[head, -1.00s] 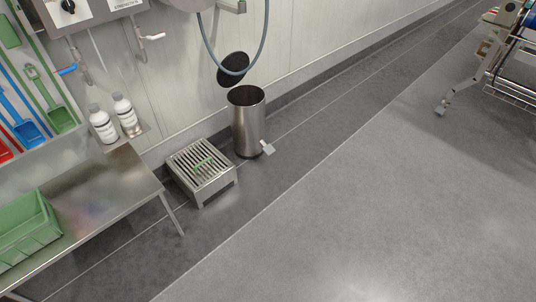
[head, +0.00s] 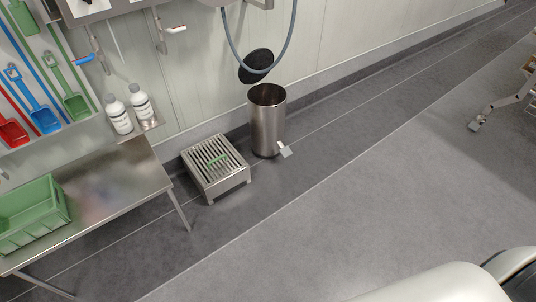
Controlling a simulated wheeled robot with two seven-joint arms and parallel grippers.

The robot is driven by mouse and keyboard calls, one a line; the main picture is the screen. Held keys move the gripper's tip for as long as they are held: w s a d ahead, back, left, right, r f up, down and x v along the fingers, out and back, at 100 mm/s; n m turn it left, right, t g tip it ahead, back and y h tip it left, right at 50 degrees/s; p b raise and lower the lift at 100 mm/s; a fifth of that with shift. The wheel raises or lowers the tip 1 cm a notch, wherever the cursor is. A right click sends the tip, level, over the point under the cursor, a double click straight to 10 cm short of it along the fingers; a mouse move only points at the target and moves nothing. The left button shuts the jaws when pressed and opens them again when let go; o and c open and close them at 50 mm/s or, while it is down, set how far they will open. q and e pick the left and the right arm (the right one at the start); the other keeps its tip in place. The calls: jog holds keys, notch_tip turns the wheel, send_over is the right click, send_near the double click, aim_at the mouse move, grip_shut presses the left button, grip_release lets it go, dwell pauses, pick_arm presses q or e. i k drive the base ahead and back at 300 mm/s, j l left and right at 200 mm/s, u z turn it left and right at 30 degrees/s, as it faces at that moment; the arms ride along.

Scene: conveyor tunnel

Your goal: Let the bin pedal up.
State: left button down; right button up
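The bin (head: 268,124) is a tall steel cylinder standing on the floor near the wall. Its dark round lid (head: 256,65) stands raised behind the open top, partly crossed by a hanging hose. The pedal (head: 285,150) is a small light plate at the bin's foot on its right side. Nothing is seen resting on the pedal, and I cannot tell from here whether it is down. Neither of my grippers shows in the head view. Only a pale part of my own body shows at the lower right.
A slatted steel step (head: 215,166) with a green piece on it stands left of the bin. A steel table (head: 120,196) with a green crate (head: 34,216) is at left. White bottles (head: 143,104) sit on a wall shelf. A wheeled frame (head: 500,108) stands at right. The floor between is open.

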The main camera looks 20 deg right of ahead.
aim_at(286, 152)
jog(key=i+l+u, duration=0.15)
jog(key=l, duration=0.45)
jog(key=i+l+u, duration=0.15)
jog(key=l, duration=0.45)
jog(key=i+l+u, duration=0.15)
jog(key=l, duration=0.5)
jog(key=l+u, duration=0.2)
jog(key=l, duration=0.4)
